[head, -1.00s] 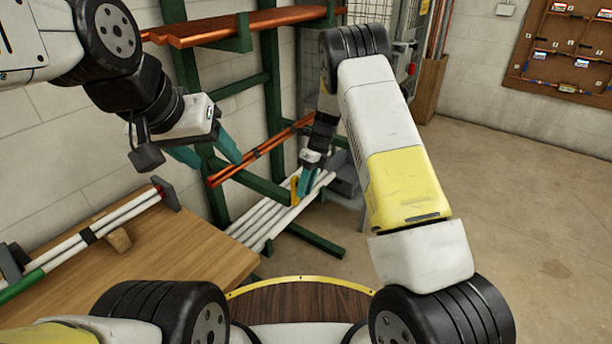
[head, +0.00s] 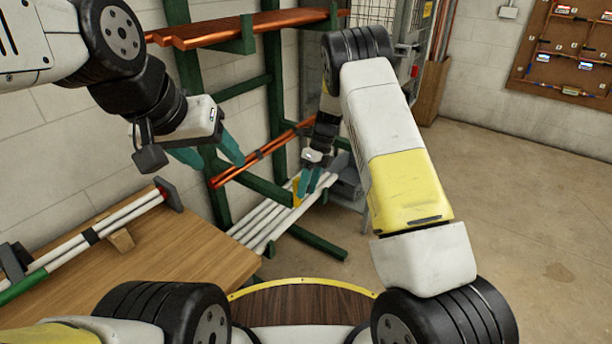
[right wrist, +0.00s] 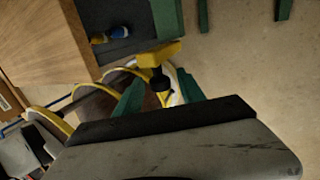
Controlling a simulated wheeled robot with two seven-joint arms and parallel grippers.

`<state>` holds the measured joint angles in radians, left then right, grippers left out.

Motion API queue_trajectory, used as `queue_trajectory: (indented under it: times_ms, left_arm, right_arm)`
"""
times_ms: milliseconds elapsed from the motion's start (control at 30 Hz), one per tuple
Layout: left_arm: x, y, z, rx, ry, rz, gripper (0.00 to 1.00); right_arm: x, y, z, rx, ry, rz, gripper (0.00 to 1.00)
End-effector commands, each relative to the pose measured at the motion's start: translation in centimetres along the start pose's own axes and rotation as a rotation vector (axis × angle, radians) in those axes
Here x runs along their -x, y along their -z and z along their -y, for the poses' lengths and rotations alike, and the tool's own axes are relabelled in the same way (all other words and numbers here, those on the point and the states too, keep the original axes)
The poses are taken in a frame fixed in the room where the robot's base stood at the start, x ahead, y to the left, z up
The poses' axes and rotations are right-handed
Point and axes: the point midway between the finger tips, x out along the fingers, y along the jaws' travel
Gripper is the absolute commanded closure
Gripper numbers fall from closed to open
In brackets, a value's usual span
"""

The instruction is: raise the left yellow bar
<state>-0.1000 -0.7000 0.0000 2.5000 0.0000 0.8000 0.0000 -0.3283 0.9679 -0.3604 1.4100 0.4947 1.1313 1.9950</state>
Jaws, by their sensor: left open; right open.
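A yellow bar (right wrist: 155,54) with a black stem shows in the right wrist view, just beyond my fingertips and roughly between them. In the head view a small yellow piece (head: 297,188) shows beside my right gripper (head: 309,184), partly hidden by it. I cannot tell whether the two touch. My right gripper (right wrist: 158,92) is open, its teal fingers apart with nothing clearly gripped. My left gripper (head: 208,157) is open and empty, raised above the wooden bench at the left. No second yellow bar can be made out.
A green rack (head: 274,105) holds copper pipes (head: 262,157) and white pipes (head: 268,218) by the wall. A wooden bench (head: 185,250) carries more pipes at the left. A dark grey box (head: 346,184) is close to my right gripper. The floor at the right is clear.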

Motion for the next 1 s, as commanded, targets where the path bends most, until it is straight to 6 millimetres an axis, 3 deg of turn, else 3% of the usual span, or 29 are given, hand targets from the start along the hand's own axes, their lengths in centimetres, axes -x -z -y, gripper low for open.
queue_trajectory:
  times_ms: [400, 867, 1000]
  left_arm:
    - [0.0, 0.0, 0.0, 0.0, 0.0, 0.0, 0.42]
    - [0.0, 0.0, 0.0, 0.0, 0.0, 0.0, 0.42]
    - [0.0, 0.0, 0.0, 0.0, 0.0, 0.0, 0.42]
  right_arm:
    - [6.5, -0.1, 0.1, 0.0, 0.001, 0.002, 0.53]
    - [7.5, 0.1, -0.1, 0.01, 0.003, 0.004, 0.53]
    - [10.4, 1.0, -1.2, 0.114, 0.031, 0.039, 0.53]
